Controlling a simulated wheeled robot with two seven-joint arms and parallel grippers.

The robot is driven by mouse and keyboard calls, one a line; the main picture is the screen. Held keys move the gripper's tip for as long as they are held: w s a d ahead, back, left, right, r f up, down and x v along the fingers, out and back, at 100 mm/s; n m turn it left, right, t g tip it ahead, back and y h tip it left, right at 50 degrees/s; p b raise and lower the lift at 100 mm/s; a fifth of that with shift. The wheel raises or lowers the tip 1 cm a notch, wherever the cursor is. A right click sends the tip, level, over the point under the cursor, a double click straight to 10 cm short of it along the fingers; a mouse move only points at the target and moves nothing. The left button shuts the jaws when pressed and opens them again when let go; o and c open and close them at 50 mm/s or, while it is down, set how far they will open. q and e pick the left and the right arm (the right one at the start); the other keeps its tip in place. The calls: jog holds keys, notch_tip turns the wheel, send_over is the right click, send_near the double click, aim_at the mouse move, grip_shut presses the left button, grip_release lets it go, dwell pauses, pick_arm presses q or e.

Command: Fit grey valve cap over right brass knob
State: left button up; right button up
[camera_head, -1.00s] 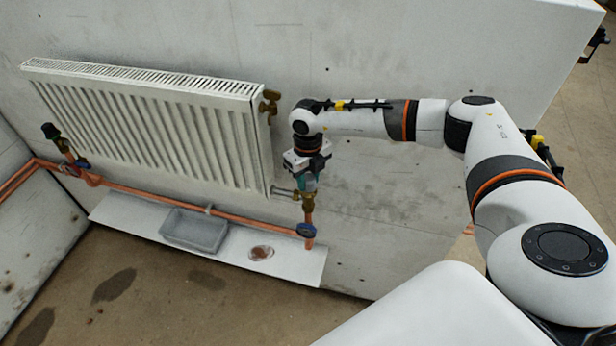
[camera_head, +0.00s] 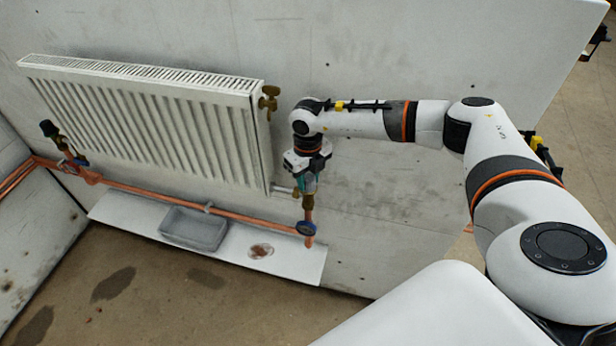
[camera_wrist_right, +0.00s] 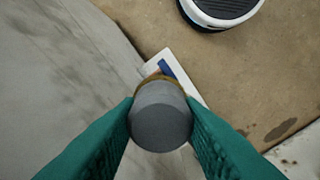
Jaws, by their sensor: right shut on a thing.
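The grey valve cap (camera_wrist_right: 160,118) is held between the green fingers of my right gripper (camera_wrist_right: 161,122) in the right wrist view. The right brass knob (camera_wrist_right: 158,78) shows as a thin brass rim just past the cap, which hides most of it. In the head view my right gripper (camera_head: 306,183) points down directly above the brass valve (camera_head: 308,202) at the radiator's lower right corner. The cap is hidden by the gripper there. I cannot tell whether the cap is seated or only resting over the knob. My left gripper is not in view.
The white radiator (camera_head: 150,125) hangs on the wall beside the gripper. A grey tray (camera_head: 193,229) sits on the white board (camera_head: 290,262). A dark-capped valve (camera_head: 48,129) stands at the left.

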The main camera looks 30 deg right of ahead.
jog(key=shift+f, duration=0.2)
jog(key=o, duration=1.5)
jog(key=shift+r, duration=0.1)
jog(key=shift+r+p, duration=1.65)
jog(key=shift+r, duration=0.7)
jog(key=shift+f, duration=0.1)
